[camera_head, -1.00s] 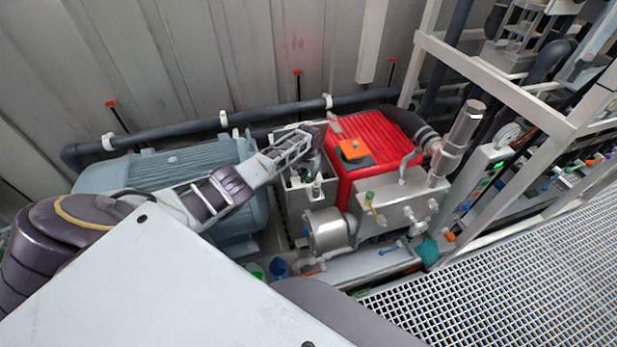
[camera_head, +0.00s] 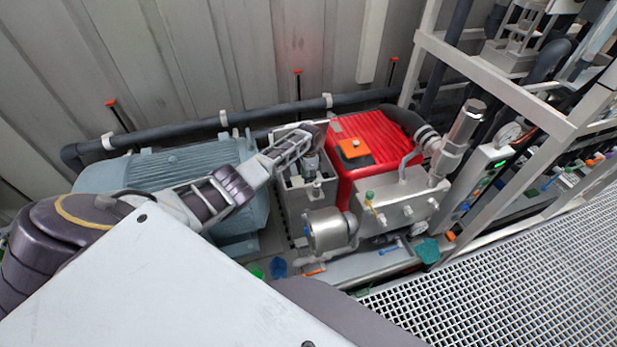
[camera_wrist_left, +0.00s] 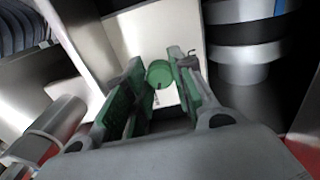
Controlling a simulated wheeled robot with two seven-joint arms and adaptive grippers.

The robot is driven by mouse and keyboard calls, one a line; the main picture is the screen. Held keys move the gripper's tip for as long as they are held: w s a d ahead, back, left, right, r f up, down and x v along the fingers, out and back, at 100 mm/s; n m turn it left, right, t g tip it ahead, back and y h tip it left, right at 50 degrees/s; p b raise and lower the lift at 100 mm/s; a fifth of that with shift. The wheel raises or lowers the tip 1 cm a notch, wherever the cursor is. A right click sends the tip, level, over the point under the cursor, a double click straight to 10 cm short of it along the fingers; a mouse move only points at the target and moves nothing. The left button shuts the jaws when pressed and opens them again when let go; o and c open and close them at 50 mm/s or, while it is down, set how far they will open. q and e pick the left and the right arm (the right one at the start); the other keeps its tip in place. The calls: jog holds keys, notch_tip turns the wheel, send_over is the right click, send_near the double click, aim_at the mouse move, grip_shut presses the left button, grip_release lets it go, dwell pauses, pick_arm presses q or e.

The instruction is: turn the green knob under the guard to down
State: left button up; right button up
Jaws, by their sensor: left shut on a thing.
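The green knob (camera_wrist_left: 159,73) shows in the left wrist view as a round green piece in front of a pale panel. My left gripper (camera_wrist_left: 160,62) is shut on it, with one green-padded finger on each side. A small dark mark shows near the knob's lower edge; which way the knob points is hard to tell. Pale guard walls (camera_wrist_left: 82,38) stand around it. In the head view my left gripper (camera_head: 312,166) reaches down into the open grey guard box (camera_head: 293,205), and the knob cannot be made out there. My right gripper is not in view.
A blue-grey ribbed motor (camera_head: 170,168) lies left of the box, under my left arm. A red ribbed housing (camera_head: 378,140) stands close on the right. A steel cylinder (camera_head: 328,230) and a steel block with fittings (camera_head: 405,200) are in front. Grating (camera_head: 500,270) lies at lower right.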

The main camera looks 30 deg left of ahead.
pick_arm(q)
jog(key=shift+m, duration=0.8)
jog(key=o, duration=1.1)
jog(key=shift+c, duration=0.2)
jog(key=shift+r, duration=0.15)
notch_tip(320, 180, up, 12)
jog(key=shift+f, duration=0.2)
dwell(0.5)
